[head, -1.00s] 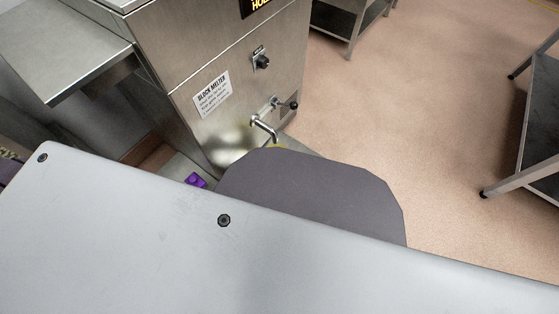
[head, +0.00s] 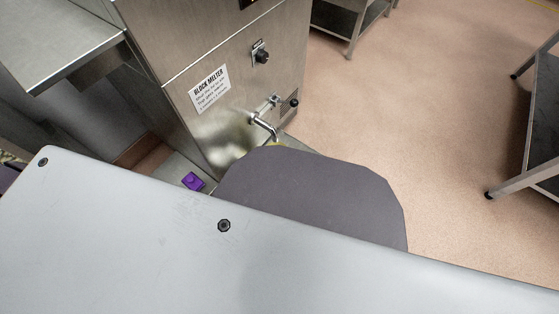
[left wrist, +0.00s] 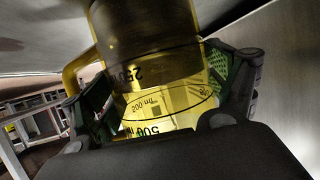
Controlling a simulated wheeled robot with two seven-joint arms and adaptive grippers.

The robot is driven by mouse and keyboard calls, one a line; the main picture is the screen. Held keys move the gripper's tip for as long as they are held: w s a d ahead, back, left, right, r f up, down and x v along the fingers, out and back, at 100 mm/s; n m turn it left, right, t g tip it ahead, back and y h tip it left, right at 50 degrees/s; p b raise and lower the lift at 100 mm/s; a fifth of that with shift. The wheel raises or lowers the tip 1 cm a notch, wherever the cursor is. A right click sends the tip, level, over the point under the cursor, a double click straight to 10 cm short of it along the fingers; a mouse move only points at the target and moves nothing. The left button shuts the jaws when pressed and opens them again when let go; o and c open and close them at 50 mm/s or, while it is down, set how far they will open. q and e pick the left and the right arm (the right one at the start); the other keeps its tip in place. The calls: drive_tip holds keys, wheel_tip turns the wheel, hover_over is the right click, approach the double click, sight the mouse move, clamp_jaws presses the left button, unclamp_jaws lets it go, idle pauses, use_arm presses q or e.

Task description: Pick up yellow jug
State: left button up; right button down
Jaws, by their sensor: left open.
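The yellow jug (left wrist: 165,75) is see-through, with black volume markings and a handle at the left in the left wrist view. It fills the middle of that view. My left gripper (left wrist: 165,92) is open, with a green-padded finger on each side of the jug. Whether the pads touch it is unclear. In the head view only a thin yellow sliver of the jug (head: 279,144) shows below the melter's tap (head: 264,126); my own body hides the rest and my left gripper. My right gripper is in neither view.
The steel block melter (head: 220,125) stands beyond my body, with a knob and a label. A purple block (head: 193,181) lies on the low surface at its foot. A steel table (head: 60,50) is at the upper left. Open floor (head: 400,120) and dark-shelved racks are at the right.

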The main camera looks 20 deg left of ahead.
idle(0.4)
use_arm(q)
drive_tip(key=c, duration=1)
drive_tip(key=shift+r, duration=0.1)
drive_tip(key=shift+c, duration=0.8)
drive_tip(key=shift+r, duration=0.15)
drive_tip(key=shift+r+p, duration=0.35)
drive_tip(key=shift+p, duration=0.15)
drive_tip(key=shift+r+p, duration=0.65)
drive_tip(key=shift+r, duration=0.3)
